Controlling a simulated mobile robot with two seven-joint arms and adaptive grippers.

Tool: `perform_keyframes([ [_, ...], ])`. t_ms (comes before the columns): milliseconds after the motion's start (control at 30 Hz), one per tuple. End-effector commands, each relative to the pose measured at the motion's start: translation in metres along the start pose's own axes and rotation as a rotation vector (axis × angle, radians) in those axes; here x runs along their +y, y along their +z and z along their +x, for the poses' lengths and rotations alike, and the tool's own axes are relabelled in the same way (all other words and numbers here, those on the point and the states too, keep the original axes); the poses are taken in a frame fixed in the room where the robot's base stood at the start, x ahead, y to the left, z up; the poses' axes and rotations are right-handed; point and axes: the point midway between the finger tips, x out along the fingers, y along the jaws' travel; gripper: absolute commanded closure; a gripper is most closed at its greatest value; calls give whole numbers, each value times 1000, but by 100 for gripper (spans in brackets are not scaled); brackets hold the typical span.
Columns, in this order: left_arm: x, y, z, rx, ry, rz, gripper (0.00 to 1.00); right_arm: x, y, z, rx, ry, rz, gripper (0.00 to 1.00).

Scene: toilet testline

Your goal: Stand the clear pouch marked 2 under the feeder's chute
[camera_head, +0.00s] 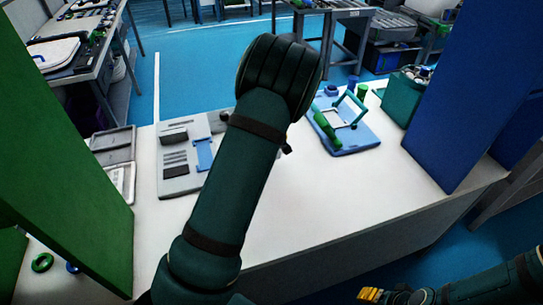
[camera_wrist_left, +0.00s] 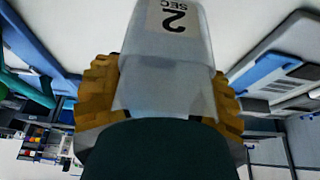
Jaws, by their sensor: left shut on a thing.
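A clear, frosted pouch (camera_wrist_left: 165,62) with a white label reading "2 SEC" fills the middle of the left wrist view; the label appears upside down there. My left gripper (camera_wrist_left: 163,95) is shut on it, with one yellow-brown ribbed finger on each side. In the head view my left arm crosses the middle of the white table and hides its own gripper and the pouch. My right gripper (camera_head: 372,294) shows only partly at the bottom right, beyond the table's front edge; its opening is unclear. I cannot make out a feeder chute with certainty.
On the white table (camera_head: 330,205), a grey board with a blue part (camera_head: 203,153) lies left of my arm. A blue tray (camera_head: 355,142) with green handle-like parts lies right. Green (camera_head: 60,150) and blue (camera_head: 465,95) panels flank the table. The front right tabletop is clear.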

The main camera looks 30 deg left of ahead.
Motion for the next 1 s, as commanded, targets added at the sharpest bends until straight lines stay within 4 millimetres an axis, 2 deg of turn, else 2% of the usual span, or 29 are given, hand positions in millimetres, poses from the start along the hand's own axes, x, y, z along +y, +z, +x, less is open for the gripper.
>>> perform_keyframes([
  [33,-1,5,12,-2,-4,1,62,1,1,3,-2,0,0,53],
  [100,-1,10,23,-2,-3,2,62,2,2,5,-4,0,-1,53],
  [333,-1,17,43,-1,-2,1,62,3,4,8,-8,-1,-3,53],
  [500,-1,26,64,-1,-2,2,62,5,5,12,-11,-1,-4,53],
  [933,0,29,70,1,0,2,62,5,7,14,-14,-2,-5,53],
  [967,0,28,70,1,0,2,26,5,7,14,-14,-2,-5,53],
  [1000,0,28,69,1,0,2,12,5,6,14,-14,-2,-4,53],
])
